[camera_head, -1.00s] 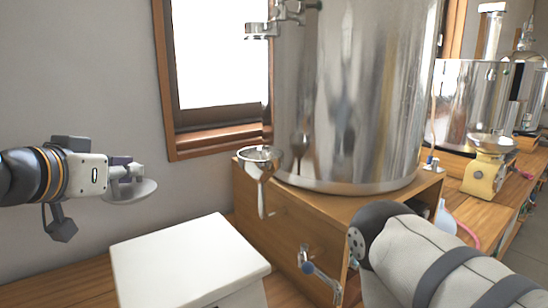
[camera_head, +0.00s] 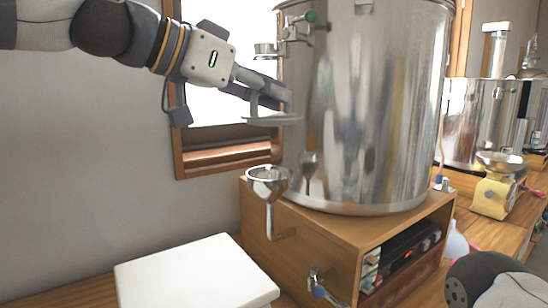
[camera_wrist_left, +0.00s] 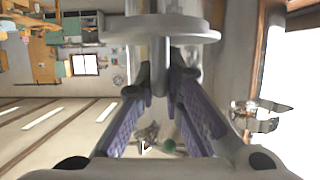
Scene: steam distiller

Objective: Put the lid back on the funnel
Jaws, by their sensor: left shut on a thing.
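The lid (camera_head: 270,119) is a flat grey disc with a handle, held level in my left gripper (camera_head: 262,88). In the left wrist view the lid (camera_wrist_left: 160,30) shows at the top, its handle between the two purple-padded fingers of the gripper (camera_wrist_left: 160,90). The funnel (camera_head: 268,178) is a metal cone, open at the top, fixed at the wooden box's left edge in front of the big steel tank (camera_head: 365,110). The lid hangs above the funnel with a clear gap. My right gripper is out of view; only part of that arm shows at lower right.
The wooden box (camera_head: 400,217) carries the tank and has a control panel on its front. A small tap (camera_head: 265,50) sticks out from the tank near the lid. A white box (camera_head: 195,275) stands below left. A yellow scale (camera_head: 492,195) stands at right.

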